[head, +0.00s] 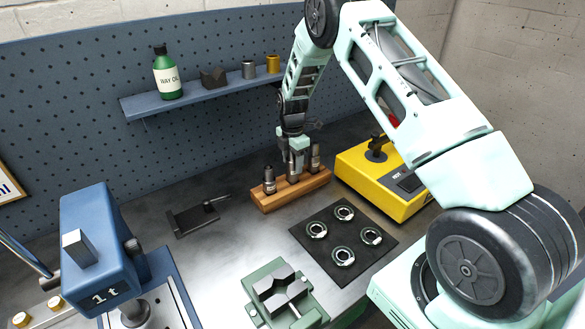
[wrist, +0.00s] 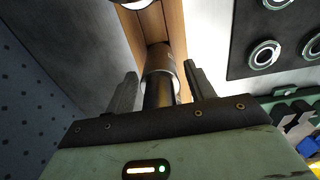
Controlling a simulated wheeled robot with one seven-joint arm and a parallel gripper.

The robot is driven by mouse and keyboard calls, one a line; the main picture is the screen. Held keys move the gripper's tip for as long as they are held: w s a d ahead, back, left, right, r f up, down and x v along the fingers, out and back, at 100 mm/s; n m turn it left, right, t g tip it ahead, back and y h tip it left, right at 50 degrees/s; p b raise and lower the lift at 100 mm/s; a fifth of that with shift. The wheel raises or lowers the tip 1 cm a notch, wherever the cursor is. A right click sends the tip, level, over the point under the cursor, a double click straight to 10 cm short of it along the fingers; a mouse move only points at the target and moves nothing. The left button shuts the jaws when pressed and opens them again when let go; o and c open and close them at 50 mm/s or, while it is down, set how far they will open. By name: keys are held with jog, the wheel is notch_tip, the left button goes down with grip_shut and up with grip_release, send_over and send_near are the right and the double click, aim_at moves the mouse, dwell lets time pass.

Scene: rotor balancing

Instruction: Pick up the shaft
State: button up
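A wooden block (head: 270,203) on the bench holds several upright dark metal shafts. One shaft (head: 269,180) stands at its left end and another (head: 315,157) at its right end. My gripper (head: 294,168) is low over the middle of the block, pointing down, and hides most of the middle shaft. In the wrist view that shaft (wrist: 160,78) stands between the two fingers of my gripper (wrist: 162,85). The fingers are apart, with a narrow gap showing on each side of the shaft. The wooden block also shows in the wrist view (wrist: 176,30).
A black mat (head: 345,212) with several metal rings lies right in front of the block. A yellow machine (head: 375,180) stands to the right, a blue press (head: 98,240) at left, a green vise (head: 284,300) in front. A dark fixture (head: 195,217) lies left. A shelf (head: 200,93) hangs behind.

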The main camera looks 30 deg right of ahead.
jog(key=c, duration=0.8)
jog(key=shift+w+r, duration=0.1)
jog(key=shift+c, duration=0.2)
